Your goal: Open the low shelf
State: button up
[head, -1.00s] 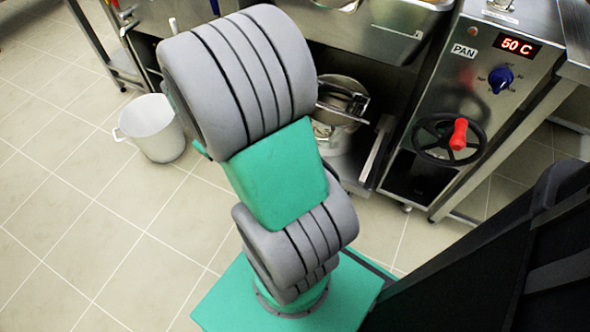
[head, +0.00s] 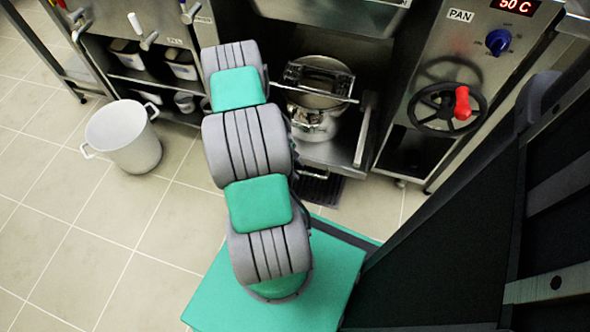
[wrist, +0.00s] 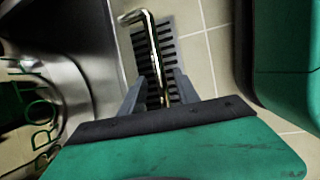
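The low shelf (head: 338,153) is a steel pull-out under the counter, with a raised side panel at its right. A shiny steel pot (head: 314,122) stands on it; its side, with green "BROTH" lettering, shows in the wrist view (wrist: 75,75). A thin metal handle bar (head: 313,173) shows at the shelf's front. In the wrist view the bar (wrist: 152,45) runs between the two fingers of my gripper (wrist: 156,90). The fingers stand apart, with a visible gap on the left of the bar. My arm hides the gripper in the head view.
A white two-handled pot (head: 124,140) stands on the tiled floor at left. A dark floor grate (head: 322,190) lies below the shelf front. A cabinet with a black handwheel (head: 420,108) and red knob stands at right. Open floor lies at lower left.

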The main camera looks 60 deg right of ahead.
jog(key=shift+c, duration=0.4)
grip_shut()
dwell(1.0)
